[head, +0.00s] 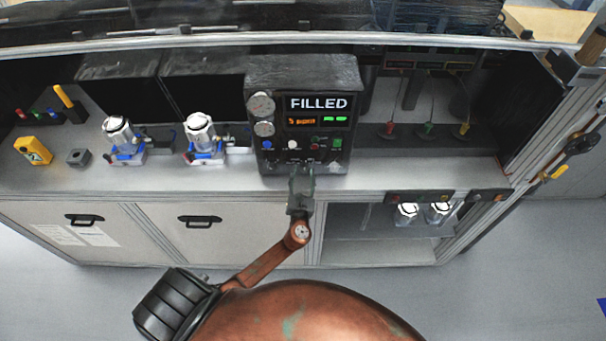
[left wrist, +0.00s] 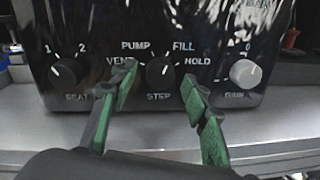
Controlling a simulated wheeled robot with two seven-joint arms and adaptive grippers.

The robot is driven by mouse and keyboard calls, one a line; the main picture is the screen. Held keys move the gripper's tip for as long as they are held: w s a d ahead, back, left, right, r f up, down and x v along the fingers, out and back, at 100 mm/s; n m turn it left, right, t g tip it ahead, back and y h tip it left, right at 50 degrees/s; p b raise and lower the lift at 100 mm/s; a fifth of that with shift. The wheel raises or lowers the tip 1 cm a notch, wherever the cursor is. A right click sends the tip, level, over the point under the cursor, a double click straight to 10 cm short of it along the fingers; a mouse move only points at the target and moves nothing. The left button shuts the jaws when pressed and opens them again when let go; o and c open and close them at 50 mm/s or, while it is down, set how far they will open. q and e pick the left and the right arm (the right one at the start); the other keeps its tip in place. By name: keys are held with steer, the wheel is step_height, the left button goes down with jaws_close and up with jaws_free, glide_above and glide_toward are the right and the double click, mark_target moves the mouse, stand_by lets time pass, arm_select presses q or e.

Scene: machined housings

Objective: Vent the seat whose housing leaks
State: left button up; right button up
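The black control panel (head: 304,112) reads FILLED above small orange text and green marks. Two clear-bodied housings with white tops, a left one (head: 122,137) and a right one (head: 200,135), stand on blue-and-white seats left of it; I cannot tell which leaks. My left gripper (head: 301,187) is at the panel's lower front. In the left wrist view its open green-padded fingers (left wrist: 158,88) flank the STEP knob (left wrist: 160,73), apart from it. The SEAT knob (left wrist: 64,73) points toward 1. My right gripper is out of view.
A grey knob (left wrist: 245,73) is at the panel's right. A yellow device (head: 33,151) and a small grey block (head: 78,157) lie at the bench's left. Two more white-topped pieces (head: 407,212) sit on a lower shelf. The bench front beside the panel is clear.

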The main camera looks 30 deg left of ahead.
arm_select(q)
steer(key=c, duration=1.1)
steer(key=shift+f+n+b, duration=0.15)
steer(key=shift+n+b, duration=0.35)
steer(key=shift+b, duration=0.25)
steer(key=shift+c, duration=0.2)
steer(key=n+b, duration=0.4)
steer(key=b, duration=0.1)
steer(key=n+b, duration=0.5)
steer(key=n+y+b, duration=0.1)
steer(key=n+b, duration=0.3)
steer(key=b, duration=0.1)
steer(key=shift+d+f, duration=0.1)
steer(key=shift+f, duration=0.15)
steer(key=n+b, duration=0.3)
steer(key=n, duration=0.1)
steer(key=shift+w+r, duration=0.1)
steer(key=shift+r, duration=0.05)
steer(key=shift+n+y, duration=0.4)
steer(key=shift+r, duration=0.1)
steer(key=o, duration=1.2)
steer(key=shift+c, duration=0.2)
